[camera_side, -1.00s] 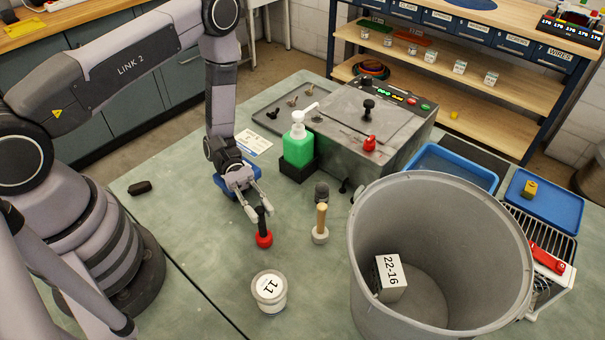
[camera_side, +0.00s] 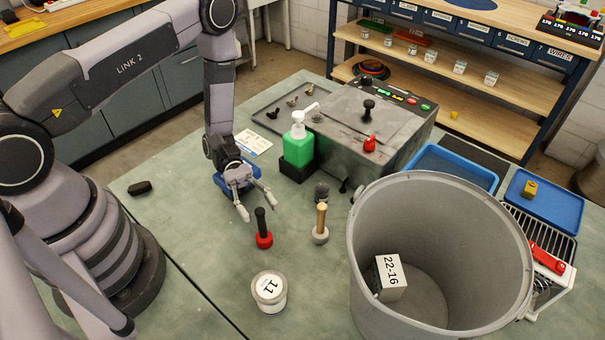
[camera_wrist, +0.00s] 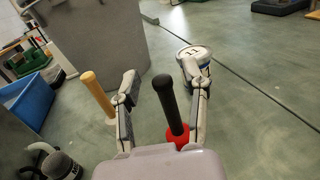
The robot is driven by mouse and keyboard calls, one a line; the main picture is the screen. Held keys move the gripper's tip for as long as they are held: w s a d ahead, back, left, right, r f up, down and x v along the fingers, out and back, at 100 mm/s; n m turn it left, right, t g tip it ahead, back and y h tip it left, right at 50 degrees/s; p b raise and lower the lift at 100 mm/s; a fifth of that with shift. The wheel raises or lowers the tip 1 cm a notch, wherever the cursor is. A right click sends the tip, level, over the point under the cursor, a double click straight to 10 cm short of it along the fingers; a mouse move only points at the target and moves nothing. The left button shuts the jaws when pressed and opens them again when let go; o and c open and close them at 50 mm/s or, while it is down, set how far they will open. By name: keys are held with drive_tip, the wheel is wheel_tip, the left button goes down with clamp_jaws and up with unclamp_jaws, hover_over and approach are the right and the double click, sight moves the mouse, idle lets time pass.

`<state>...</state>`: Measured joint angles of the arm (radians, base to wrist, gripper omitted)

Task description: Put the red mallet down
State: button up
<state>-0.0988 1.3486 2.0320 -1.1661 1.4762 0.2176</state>
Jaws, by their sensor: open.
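The red mallet (camera_side: 263,239) stands upright on the green bench, its red head down and its black handle pointing up. My gripper (camera_side: 258,204) is open, just behind the mallet and apart from it in the side view. In the wrist view the black handle (camera_wrist: 171,105) shows between the two spread fingers (camera_wrist: 165,95), with the red head (camera_wrist: 180,137) beneath, partly hidden by the right finger and the gripper body. Nothing is held.
A wooden-handled mallet (camera_side: 321,224) stands close on the right. A white tub marked 11 (camera_side: 269,291) is in front. A large grey drum (camera_side: 365,275) fills the right side. A green bottle (camera_side: 298,149) stands behind. The bench to the left is mostly clear.

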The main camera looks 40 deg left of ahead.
drive_tip(key=v, duration=1.1)
drive_tip(key=shift+w+a+r, duration=0.15)
drive_tip(key=shift+r, duration=0.1)
wheel_tip(320, 180, up, 17)
drive_tip(key=s+a+m+y, duration=0.1)
drive_tip(key=s+m+y, duration=0.1)
drive_tip(key=m+y, duration=0.7)
drive_tip(key=s+a+r+m+t+y, duration=0.1)
drive_tip(key=s+r+m+t+y, duration=0.1)
drive_tip(key=s+r+t+y, duration=0.2)
drive_tip(key=s+a+r+m+t+y, duration=0.2)
drive_tip(key=s+r+t, duration=0.5)
drive_tip(key=r, duration=0.4)
drive_tip(key=shift+s+a+m+y, duration=0.25)
drive_tip(key=shift+s+m+y, duration=0.4)
drive_tip(key=shift+y, duration=0.45)
